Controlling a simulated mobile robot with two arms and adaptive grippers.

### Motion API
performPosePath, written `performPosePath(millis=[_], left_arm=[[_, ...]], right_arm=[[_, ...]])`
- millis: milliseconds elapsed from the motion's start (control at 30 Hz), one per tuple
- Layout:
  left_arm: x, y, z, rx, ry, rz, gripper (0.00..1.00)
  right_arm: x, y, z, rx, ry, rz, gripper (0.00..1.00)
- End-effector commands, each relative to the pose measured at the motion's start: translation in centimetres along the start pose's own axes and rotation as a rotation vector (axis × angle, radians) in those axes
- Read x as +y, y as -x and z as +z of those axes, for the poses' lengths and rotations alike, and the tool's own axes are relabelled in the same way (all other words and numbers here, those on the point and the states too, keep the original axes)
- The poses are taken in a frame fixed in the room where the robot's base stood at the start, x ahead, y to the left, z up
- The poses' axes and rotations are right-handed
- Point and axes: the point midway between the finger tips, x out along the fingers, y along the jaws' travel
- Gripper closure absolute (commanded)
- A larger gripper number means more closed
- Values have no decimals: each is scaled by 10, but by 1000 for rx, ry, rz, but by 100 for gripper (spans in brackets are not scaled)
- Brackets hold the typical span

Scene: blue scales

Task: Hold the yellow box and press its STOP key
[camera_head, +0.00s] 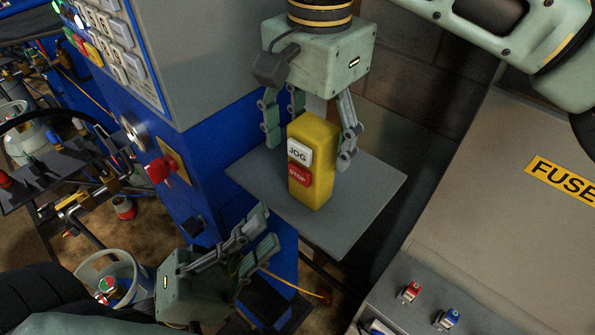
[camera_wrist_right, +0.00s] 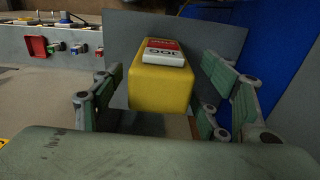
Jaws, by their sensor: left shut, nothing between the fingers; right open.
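The yellow box (camera_head: 324,155) stands upright on a small grey shelf (camera_head: 362,205). Its front carries a white JOG key (camera_head: 299,151) above a red STOP key (camera_head: 299,175). My right gripper (camera_head: 310,140) comes down from above, open, with its fingers on either side of the box's upper part. In the right wrist view the box (camera_wrist_right: 160,88) sits between the spread fingers, and a gap shows at its right side. My left gripper (camera_head: 268,228) is shut and empty, below and left of the box, apart from it, near the shelf's front left edge.
A blue and grey cabinet (camera_head: 215,150) with a red knob (camera_head: 158,170) stands left of the shelf. A sloped panel marked FUSE (camera_head: 560,178) is at the right, with red and blue switches (camera_head: 448,318). A dark block wall is behind.

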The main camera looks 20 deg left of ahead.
Motion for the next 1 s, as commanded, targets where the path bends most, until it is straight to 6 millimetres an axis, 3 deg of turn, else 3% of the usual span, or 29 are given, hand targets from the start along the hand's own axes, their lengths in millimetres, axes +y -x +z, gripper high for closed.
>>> performPosePath(millis=[300, 500, 867, 1000], left_arm=[[0, 0, 0, 0, 0, 0, 100], [0, 0, 0, 0, 0, 0, 100], [3, -2, 1, 0, 0, 0, 100], [20, -18, 4, 0, 0, 0, 100]], right_arm=[[-1, 65, 0, 2, -1, -3, 32], [0, 98, 0, 2, -2, -1, 32], [0, 116, 0, 1, 1, 0, 32], [0, 139, 0, 1, 1, -1, 32]])
